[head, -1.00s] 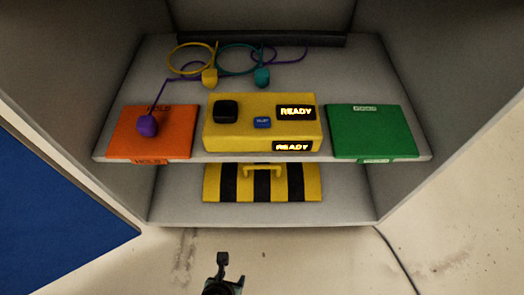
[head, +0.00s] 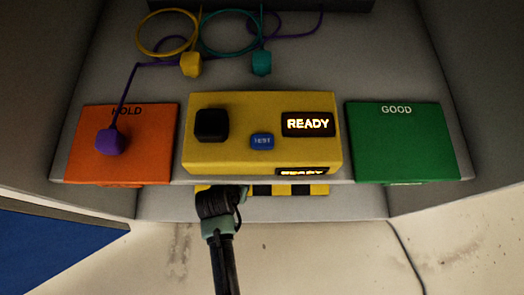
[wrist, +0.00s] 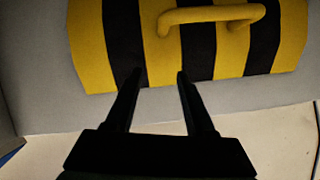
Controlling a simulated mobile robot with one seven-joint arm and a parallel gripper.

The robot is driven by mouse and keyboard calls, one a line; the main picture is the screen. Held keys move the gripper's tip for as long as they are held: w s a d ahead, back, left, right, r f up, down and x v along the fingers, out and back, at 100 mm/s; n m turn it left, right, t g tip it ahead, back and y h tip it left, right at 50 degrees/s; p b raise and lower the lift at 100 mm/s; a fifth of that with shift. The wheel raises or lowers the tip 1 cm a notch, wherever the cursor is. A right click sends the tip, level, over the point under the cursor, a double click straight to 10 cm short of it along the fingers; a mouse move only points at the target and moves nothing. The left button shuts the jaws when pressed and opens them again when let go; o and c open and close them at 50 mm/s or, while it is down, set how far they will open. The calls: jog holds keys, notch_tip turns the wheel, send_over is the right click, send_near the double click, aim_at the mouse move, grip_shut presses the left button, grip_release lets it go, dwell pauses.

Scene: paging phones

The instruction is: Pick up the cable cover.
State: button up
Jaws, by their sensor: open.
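The cable cover (wrist: 263,50) is a yellow and black striped piece with a raised yellow handle (wrist: 211,14) on top. In the wrist view it lies on the pale lower shelf, across the top of the picture. In the head view only a strip of the cover (head: 290,189) shows under the upper shelf's edge; my arm and the shelf hide the rest. My gripper (wrist: 159,76) is open and empty. Its two fingertips point at the cover's near edge, short of the handle and a little left of it.
The upper shelf overhangs the cover. It carries a yellow tester (head: 262,155) reading READY, an orange HOLD plate (head: 150,150) with a purple plug (head: 110,141), and a green GOOD plate (head: 405,145). Yellow (head: 191,64) and teal (head: 262,63) plugs lie behind. Cabinet walls stand on both sides.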

jog(key=shift+w+d+f+b, duration=0.15)
jog(key=shift+w+b, duration=0.25)
jog(key=shift+w, duration=0.7)
jog(key=w+b, duration=0.1)
jog(key=w+f+b, duration=0.1)
jog(key=w+d+b, duration=0.1)
jog(key=shift+w+f+b, duration=0.35)
jog(key=shift+w, duration=0.05)
jog(key=shift+w+f+b, duration=0.25)
jog(key=shift+f+b, duration=0.05)
jog(key=shift+f, duration=0.1)
grip_shut()
jog(key=shift+r, duration=0.15)
